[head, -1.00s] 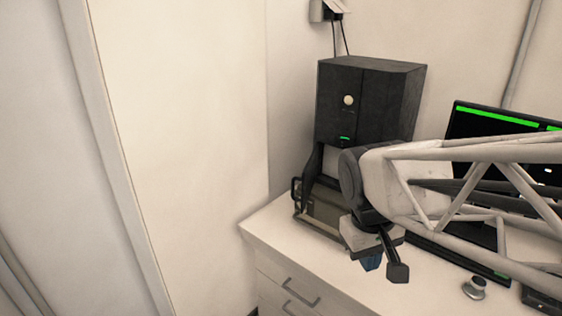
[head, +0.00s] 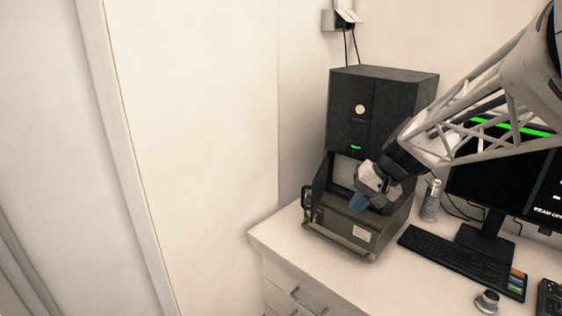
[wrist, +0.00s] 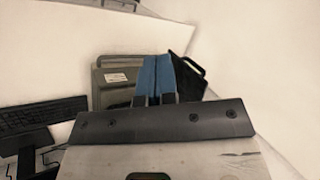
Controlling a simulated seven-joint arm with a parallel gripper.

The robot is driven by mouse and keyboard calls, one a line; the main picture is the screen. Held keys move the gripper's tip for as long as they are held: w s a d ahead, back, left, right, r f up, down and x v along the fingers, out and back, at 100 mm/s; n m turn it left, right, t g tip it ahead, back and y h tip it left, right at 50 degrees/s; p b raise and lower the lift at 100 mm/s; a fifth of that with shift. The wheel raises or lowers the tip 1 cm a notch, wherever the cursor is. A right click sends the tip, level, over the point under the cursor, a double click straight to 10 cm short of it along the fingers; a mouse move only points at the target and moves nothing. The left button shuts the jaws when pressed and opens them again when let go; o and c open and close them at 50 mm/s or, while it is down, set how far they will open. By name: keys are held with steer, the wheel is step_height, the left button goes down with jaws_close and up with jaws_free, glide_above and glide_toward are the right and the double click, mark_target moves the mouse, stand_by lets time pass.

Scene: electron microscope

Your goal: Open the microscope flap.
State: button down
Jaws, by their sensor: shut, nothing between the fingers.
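Contact is unclear. In the wrist view the shut fingers (wrist: 155,77) overlap the lower unit (wrist: 117,97).
A keyboard (head: 455,260) and monitor (head: 500,185) stand to the right. A grey bottle (head: 431,201) is close beside the lower unit. A wall closes off the left side.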

steer(key=w+d+f+t+y, duration=0.1)
steer(key=w+d, duration=0.2)
steer(key=w, duration=0.3)
steer(key=w+d+f+m+y, duration=0.1)
steer(key=w+d+f, duration=0.1)
steer(key=w, duration=0.5)
steer(key=shift+w+d+f+m+t+y, duration=0.15)
steer(key=shift+d+m+t+y, duration=0.15)
steer(key=shift+d+t+y, duration=0.1)
steer(key=shift+a+f, duration=0.1)
steer(key=shift+a, duration=0.05)
glide_toward(315, 201)
step_height(315, 201, down, 4)
steer(key=a, duration=0.2)
steer(key=shift+w+a+f, duration=0.1)
steer(key=shift+w+a, duration=0.2)
steer(key=shift+a, duration=0.4)
steer(key=shift+w+a+f, duration=0.1)
steer(key=shift+w+a, duration=0.2)
steer(key=shift+a, duration=0.35)
steer(key=shift+a, duration=0.1)
